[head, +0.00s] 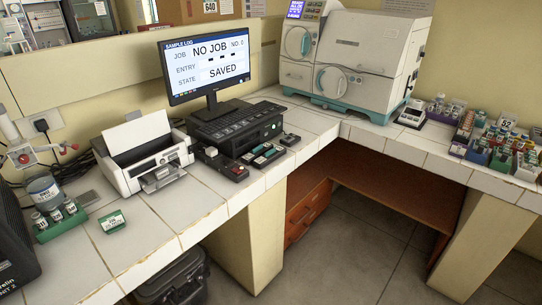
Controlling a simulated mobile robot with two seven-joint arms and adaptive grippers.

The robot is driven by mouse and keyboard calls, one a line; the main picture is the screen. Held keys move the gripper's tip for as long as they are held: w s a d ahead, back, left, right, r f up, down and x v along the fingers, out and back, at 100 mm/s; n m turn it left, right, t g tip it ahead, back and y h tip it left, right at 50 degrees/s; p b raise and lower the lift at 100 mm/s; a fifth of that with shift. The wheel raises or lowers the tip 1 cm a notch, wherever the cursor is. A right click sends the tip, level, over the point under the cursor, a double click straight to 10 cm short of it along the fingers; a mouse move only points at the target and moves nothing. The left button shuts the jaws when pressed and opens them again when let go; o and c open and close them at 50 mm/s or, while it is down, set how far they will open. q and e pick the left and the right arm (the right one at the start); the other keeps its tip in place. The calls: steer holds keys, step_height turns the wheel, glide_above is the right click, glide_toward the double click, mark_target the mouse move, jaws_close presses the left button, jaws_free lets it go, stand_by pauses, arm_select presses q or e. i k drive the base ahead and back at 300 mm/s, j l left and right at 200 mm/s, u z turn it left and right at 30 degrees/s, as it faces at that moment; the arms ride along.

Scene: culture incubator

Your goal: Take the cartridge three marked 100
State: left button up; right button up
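No cartridge can be read as marked 100 from here. A small green flat piece with a white label (112,222) lies alone on the tiled bench at the left; its print is too small to read. A dark tray with several small green and pale pieces (264,155) sits in front of the computer case; these may be cartridges, but their marks cannot be read. The monitor (207,64) reads SAMPLE LOG, JOB NO JOB, NO. 0, STATE SAVED, with dashes at ENTRY. Neither of my grippers is in view.
A white printer (128,168) and a green vial rack (63,224) stand on the left bench. A black device (14,255) fills the lower left edge. A white incubator-like machine (372,58) stands in the corner; several tube racks (476,152) crowd the right bench. Open floor lies below.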

mark_target(262, 161)
steer(key=i+l+u, duration=0.1)
steer(key=u, duration=0.3)
steer(key=l+u, duration=0.1)
steer(key=u, duration=0.3)
steer(key=i+l+u, duration=0.2)
steer(key=l, duration=0.15)
steer(key=l+u, duration=0.15)
steer(key=l, duration=0.2)
steer(key=i+l+u, duration=0.2)
steer(key=l, duration=0.2)
steer(key=k+j, duration=0.05)
steer(key=k, duration=0.05)
